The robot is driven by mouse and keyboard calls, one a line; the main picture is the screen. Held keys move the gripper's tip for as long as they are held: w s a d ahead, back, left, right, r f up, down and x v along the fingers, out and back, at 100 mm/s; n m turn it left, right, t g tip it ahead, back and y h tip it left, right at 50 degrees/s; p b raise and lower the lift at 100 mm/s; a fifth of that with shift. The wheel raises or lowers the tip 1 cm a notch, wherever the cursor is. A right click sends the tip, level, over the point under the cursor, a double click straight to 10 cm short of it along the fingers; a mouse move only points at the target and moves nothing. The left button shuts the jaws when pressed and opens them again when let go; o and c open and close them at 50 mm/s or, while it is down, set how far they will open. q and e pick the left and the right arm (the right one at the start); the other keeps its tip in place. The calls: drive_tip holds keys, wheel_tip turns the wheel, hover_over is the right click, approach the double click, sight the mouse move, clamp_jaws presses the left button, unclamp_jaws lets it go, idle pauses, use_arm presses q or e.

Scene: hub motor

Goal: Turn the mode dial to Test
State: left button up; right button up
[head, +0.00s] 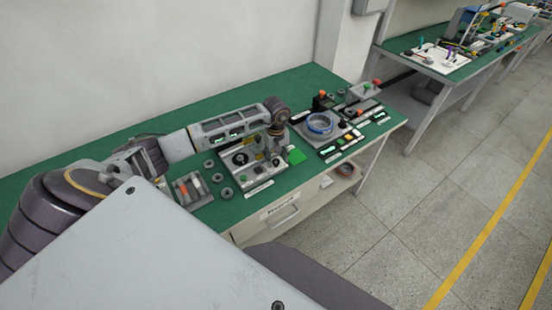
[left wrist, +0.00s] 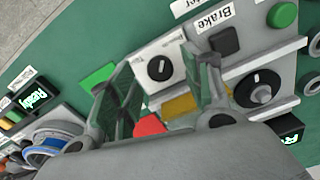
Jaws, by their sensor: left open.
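In the left wrist view a small black dial (left wrist: 159,68) with a white pointer mark sits on a light plate. A larger dial (left wrist: 258,88) with a black knob and light pointer sits on the grey panel to its right. I cannot read which is the mode dial, nor any Test mark. My left gripper (left wrist: 162,78) is open, its two fingers on either side of the small dial in the picture; I see no contact. In the head view my left gripper (head: 273,150) hangs over the right part of the control panel (head: 240,172), hiding some of it. My right gripper is not in view.
A black switch (left wrist: 225,41) near a Brake label, a green button (left wrist: 283,15) and a red part (left wrist: 150,125) are close by. A blue-ringed hub (head: 320,124) stands right of the panel. Bare green bench (head: 110,125) lies behind my arm.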

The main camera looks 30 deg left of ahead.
use_arm(q)
drive_tip(key=shift+f, duration=0.75)
drive_tip(key=c, duration=1)
